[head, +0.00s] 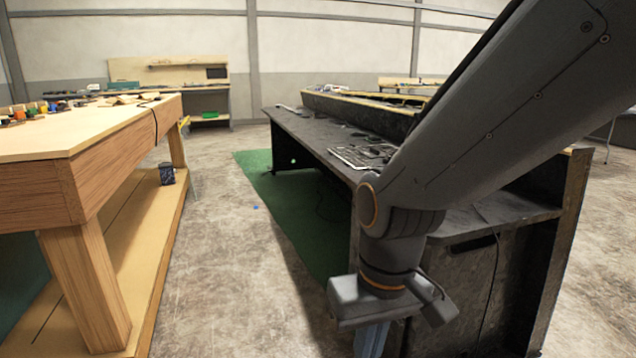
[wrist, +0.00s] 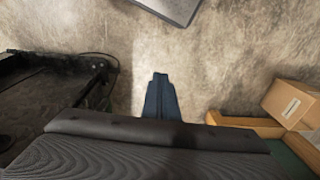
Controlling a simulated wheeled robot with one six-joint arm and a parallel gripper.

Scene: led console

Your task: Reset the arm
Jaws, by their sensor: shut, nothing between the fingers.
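My arm reaches down from the upper right in the head view, in front of the black console desk (head: 305,135). My gripper (head: 370,340) hangs at its lower end, pointing down, with its tips cut off by the bottom edge. In the wrist view my gripper (wrist: 160,78) shows as two blue-grey fingers close together over bare concrete floor. It is shut and holds nothing. The arm hides part of the desk's near end.
A wooden workbench (head: 75,145) with small items on top stands at left. A dark cup (head: 166,174) sits on its lower shelf. A keyboard (head: 362,156) lies on the desk. Concrete floor (head: 225,270) is open between them. A cardboard box (wrist: 288,102) shows at right in the wrist view.

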